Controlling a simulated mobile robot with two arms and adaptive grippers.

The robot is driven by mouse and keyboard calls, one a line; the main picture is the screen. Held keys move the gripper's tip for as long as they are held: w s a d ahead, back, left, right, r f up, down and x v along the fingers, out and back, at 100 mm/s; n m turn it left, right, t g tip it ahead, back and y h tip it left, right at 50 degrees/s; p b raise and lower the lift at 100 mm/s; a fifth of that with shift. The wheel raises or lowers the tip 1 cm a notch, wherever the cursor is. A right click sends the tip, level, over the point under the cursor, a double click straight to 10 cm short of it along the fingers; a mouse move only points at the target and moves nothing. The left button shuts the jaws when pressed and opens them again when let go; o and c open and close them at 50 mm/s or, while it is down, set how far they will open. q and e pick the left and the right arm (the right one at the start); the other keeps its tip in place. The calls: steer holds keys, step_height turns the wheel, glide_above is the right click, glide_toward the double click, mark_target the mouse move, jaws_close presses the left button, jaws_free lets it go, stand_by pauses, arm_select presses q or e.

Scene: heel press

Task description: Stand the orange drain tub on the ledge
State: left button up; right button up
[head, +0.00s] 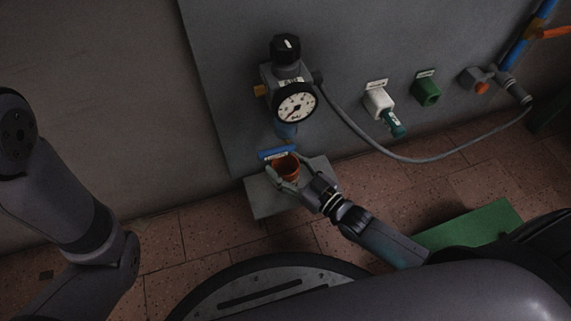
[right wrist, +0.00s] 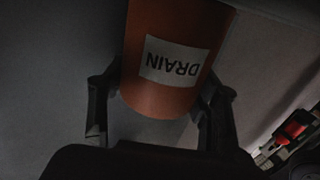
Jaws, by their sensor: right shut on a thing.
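The orange drain tub (head: 289,166) is in my right gripper (head: 291,177), open top up, in front of the wall panel. In the right wrist view the tub (right wrist: 160,95) shows a white label reading DRAIN, upside down in the picture, with the fingers of my right gripper (right wrist: 160,105) on either side of it. The grey ledge (head: 263,201) juts from the foot of the panel, under the tub in the head view. I cannot tell whether the tub's base touches it. My left arm shows at the left, but its gripper is not seen.
Above the tub is a regulator with a round gauge (head: 295,104) and a blue bowl (head: 286,130). A blue handle (head: 278,153) lies just behind the tub's rim. A grey hose (head: 420,160) loops right, below white and green fittings (head: 427,92). A green mat (head: 470,228) lies on the tiles.

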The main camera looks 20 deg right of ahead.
steer(key=shift+f, duration=0.25)
steer(key=o, duration=1.1)
steer(key=shift+o, duration=0.2)
steer(key=shift+s, duration=0.1)
steer(key=v, duration=1.2)
steer(key=shift+d, duration=0.1)
